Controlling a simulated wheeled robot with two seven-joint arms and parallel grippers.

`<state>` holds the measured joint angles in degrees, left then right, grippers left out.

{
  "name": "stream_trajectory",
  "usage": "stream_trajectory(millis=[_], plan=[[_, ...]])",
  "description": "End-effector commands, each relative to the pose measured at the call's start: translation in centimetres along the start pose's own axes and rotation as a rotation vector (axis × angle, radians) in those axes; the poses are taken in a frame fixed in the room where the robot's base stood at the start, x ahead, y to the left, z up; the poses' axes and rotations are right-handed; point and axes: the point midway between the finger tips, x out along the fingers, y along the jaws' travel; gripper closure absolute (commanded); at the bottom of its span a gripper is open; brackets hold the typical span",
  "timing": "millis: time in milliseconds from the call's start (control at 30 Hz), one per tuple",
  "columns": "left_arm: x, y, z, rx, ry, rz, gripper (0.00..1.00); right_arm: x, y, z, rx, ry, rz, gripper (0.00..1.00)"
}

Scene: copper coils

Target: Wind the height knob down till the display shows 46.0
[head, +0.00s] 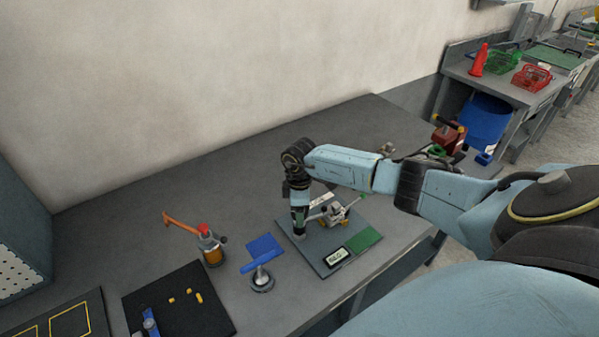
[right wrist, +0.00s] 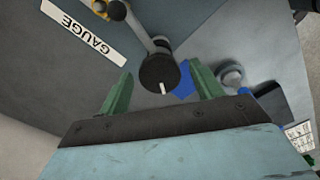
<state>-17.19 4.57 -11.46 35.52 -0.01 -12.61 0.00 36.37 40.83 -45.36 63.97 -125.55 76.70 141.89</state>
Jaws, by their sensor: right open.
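The gauge (head: 337,214) stands on a grey base plate (head: 312,262) on the bench. A dark round knob (right wrist: 158,71) with a white mark shows in the right wrist view, at the end of a metal arm. My right gripper (right wrist: 161,90) is open, its green fingers on either side of the knob with gaps visible. In the head view my right gripper (head: 299,236) points down over the plate and hides the knob. The display (head: 337,257) lies at the plate's front; its digits are too small to read surely. My left gripper is not in view.
A green pad (head: 365,239) lies beside the display. A black mat (head: 205,312) holds small yellow pieces.

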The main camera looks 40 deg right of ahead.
Motion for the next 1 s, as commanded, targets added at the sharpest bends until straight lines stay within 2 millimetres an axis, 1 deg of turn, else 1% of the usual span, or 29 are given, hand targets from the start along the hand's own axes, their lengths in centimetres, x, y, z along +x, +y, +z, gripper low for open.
stream_trajectory(millis=[333,433,800,1000], plan=[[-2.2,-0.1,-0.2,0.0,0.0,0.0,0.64,-2.8,0.0,0.0,0.001,0.0,0.0,0.35],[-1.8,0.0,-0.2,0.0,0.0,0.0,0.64,-3.3,0.0,0.0,-0.001,0.001,0.001,0.35],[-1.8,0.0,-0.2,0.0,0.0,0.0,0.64,-6.2,0.1,0.0,-0.001,0.001,0.001,0.35],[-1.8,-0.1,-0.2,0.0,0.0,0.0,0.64,-7.0,0.0,0.0,0.0,0.0,0.0,0.35]])
